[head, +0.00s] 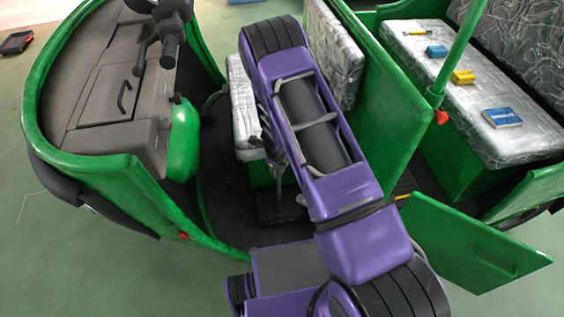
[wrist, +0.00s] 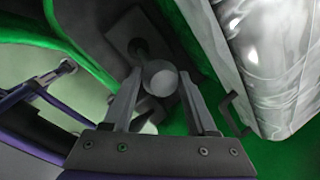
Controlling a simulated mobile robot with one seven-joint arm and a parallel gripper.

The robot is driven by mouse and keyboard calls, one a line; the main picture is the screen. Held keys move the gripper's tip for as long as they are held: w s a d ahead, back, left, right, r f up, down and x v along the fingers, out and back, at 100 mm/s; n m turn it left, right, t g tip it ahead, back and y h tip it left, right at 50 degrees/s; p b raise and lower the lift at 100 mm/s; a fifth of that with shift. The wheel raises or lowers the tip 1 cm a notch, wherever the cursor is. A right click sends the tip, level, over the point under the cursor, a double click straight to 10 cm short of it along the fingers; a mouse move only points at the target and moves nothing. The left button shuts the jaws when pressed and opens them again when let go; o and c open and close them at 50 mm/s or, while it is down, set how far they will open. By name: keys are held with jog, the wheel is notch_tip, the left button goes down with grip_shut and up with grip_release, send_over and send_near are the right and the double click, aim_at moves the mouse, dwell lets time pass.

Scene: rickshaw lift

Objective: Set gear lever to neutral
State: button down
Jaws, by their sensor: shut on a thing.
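The gear lever shows in the wrist view as a round grey knob (wrist: 160,78) on a short dark stem, rising from a dark rectangular base plate (wrist: 120,32). My gripper (wrist: 160,84) has one finger on each side of the knob and is shut on it. Which gear position the lever stands in cannot be told. In the head view my purple arm reaches into the green rickshaw's front cab, and the lever's knob cannot be made out there.
A patterned seat cushion (wrist: 270,65) is close to the right of my gripper in the wrist view. The dashboard (head: 110,90) and handlebar (head: 170,45) are left of my arm. An open green door (head: 475,245) and the rear bench (head: 510,140) with small boxes are at the right.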

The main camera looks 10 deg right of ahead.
jog(key=shift+d, duration=0.1)
jog(key=shift+c, duration=1)
grip_release()
jog(key=p+v, duration=0.2)
jog(key=v, duration=1.5)
jog(key=shift+r, duration=0.2)
